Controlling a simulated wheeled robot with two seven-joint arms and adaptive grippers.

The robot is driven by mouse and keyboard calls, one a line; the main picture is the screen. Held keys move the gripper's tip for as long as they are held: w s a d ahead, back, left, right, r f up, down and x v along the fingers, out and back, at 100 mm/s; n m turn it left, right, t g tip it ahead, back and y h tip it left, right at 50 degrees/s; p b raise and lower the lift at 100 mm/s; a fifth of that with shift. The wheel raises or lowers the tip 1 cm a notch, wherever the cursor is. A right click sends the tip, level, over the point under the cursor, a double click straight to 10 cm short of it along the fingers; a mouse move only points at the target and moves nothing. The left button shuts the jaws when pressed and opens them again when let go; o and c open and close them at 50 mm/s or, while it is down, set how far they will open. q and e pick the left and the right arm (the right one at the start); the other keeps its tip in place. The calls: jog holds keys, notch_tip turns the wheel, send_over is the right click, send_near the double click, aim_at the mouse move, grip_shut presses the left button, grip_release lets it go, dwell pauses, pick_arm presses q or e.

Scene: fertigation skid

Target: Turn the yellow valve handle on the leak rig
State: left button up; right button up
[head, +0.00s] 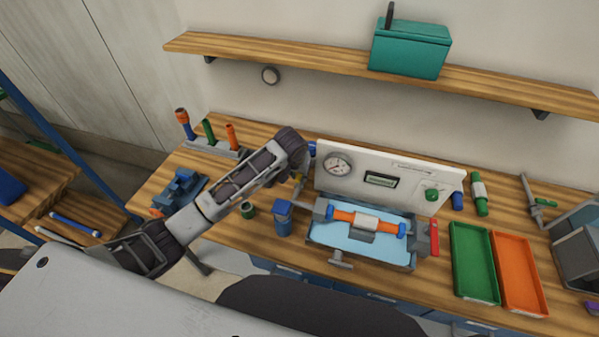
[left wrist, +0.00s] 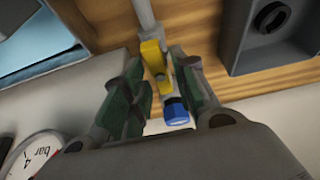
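The leak rig has a white back panel (head: 401,177) with a round gauge (head: 338,165) and a light blue tray (head: 335,236) in front. Its yellow valve handle (left wrist: 154,58) shows in the left wrist view on a pipe fitting with a blue end cap (left wrist: 176,111). My left gripper (head: 298,160) is at the left end of the panel in the head view and hides most of the valve there. In the left wrist view my left gripper (left wrist: 158,75) is open, one finger on each side of the handle and fitting. I cannot tell whether either finger touches them. My right gripper is not in view.
Green (head: 473,262) and orange (head: 519,273) trays lie to the right. A wooden shelf (head: 300,56) with a teal box (head: 410,50) runs above. Gauge lettering (left wrist: 35,155) is near the left finger.

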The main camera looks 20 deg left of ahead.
pick_arm(q)
jog(key=shift+o, duration=0.4)
jog(key=v, duration=1.2)
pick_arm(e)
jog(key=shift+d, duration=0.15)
pick_arm(q)
jog(key=shift+w, duration=0.1)
dwell(0.4)
